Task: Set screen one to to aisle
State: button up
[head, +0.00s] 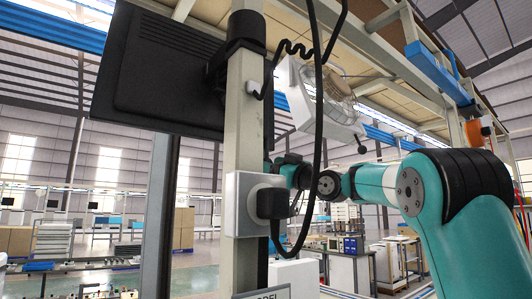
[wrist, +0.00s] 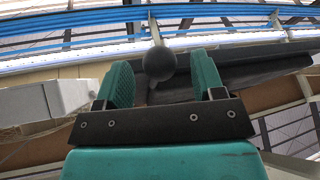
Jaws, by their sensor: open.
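A black screen (head: 160,75), seen from behind, hangs at the upper left of the head view, tilted, on a bracket on an upright pale post (head: 245,130). My gripper (wrist: 163,72) has two teal fingers, apart and open, in the wrist view. A dark round knob (wrist: 159,62) on a thin stem shows between the fingertips; I cannot tell whether it touches them. A dark flat panel (wrist: 255,66) extends behind it to the right, possibly the screen. The screen's front is hidden.
A grey socket box (head: 243,205) with a black plug and hanging cables (head: 316,100) is on the post. Overhead beams and blue rails are close to my arm. Workbenches and boxes (head: 183,228) stand farther back.

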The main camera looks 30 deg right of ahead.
jog(key=shift+p+x, duration=0.4)
jog(key=shift+x, duration=0.85)
